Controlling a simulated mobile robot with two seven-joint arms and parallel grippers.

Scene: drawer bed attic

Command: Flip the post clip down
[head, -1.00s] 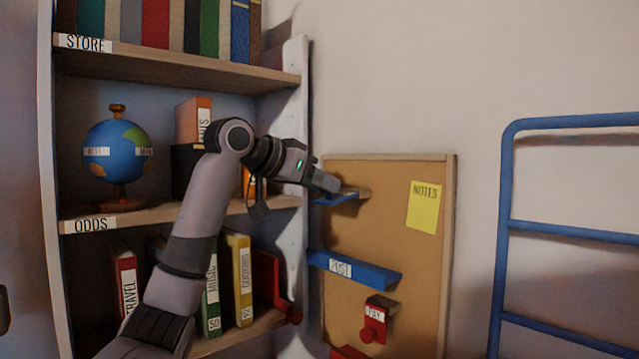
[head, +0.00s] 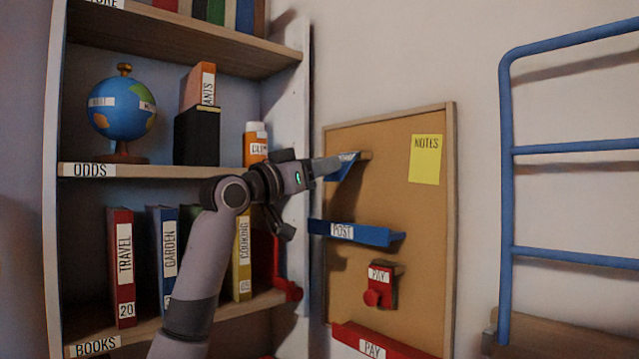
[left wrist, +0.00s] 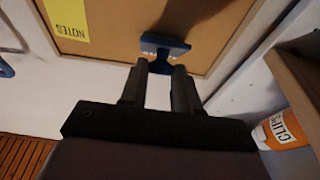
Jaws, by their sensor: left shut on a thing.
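The post clip (head: 345,168) is a small blue flap with a white label, under a wooden block near the top of the cork board (head: 400,222). It hangs at a slant, its labelled face partly visible. In the left wrist view the blue clip (left wrist: 164,44) sits at the fingertips. My left gripper (head: 328,167) reaches in from the left and is shut on the clip; its fingers (left wrist: 160,70) show either side of the clip's stem. The exact contact is partly hidden. My right gripper is out of view.
Below the clip are a blue POST ledge (head: 362,234), a red PAY clip (head: 383,285) and a red PAY ledge (head: 375,344). The bookshelf (head: 170,170) stands close on the left, an orange bottle (head: 256,145) near my wrist. A blue ladder (head: 507,170) is at right.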

